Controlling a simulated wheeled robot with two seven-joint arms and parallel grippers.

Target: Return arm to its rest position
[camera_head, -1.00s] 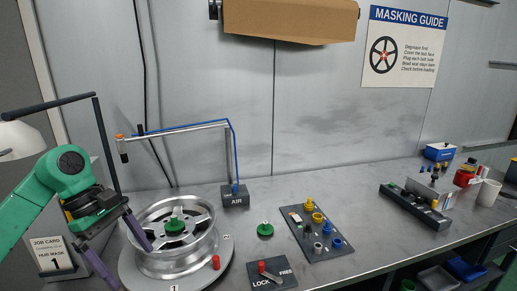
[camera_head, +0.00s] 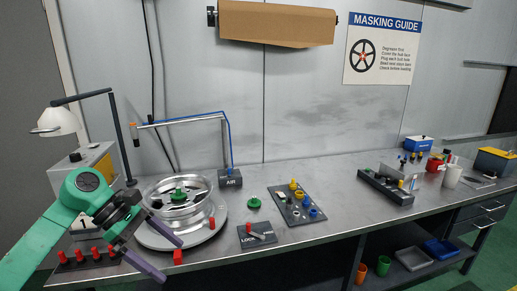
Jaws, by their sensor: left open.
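My left arm comes in from the left, green with a dark wrist. Its gripper (camera_head: 172,262) has two purple fingers spread apart with nothing held between them. It hangs in front of and left of the silver wheel (camera_head: 207,190), near the bench's front edge. The wheel lies flat on a round grey turntable (camera_head: 216,231), with a green knobbed plug (camera_head: 179,195) at its hub. My right gripper is not in view.
A similar green plug (camera_head: 254,202) stands right of the wheel. A LOCK/FREE lever plate (camera_head: 262,240) and a dark tray of plugs (camera_head: 297,218) lie nearby. Red pegs (camera_head: 80,254) stand at left. An AIR stand (camera_head: 230,178) rises behind. Open bench lies between the trays.

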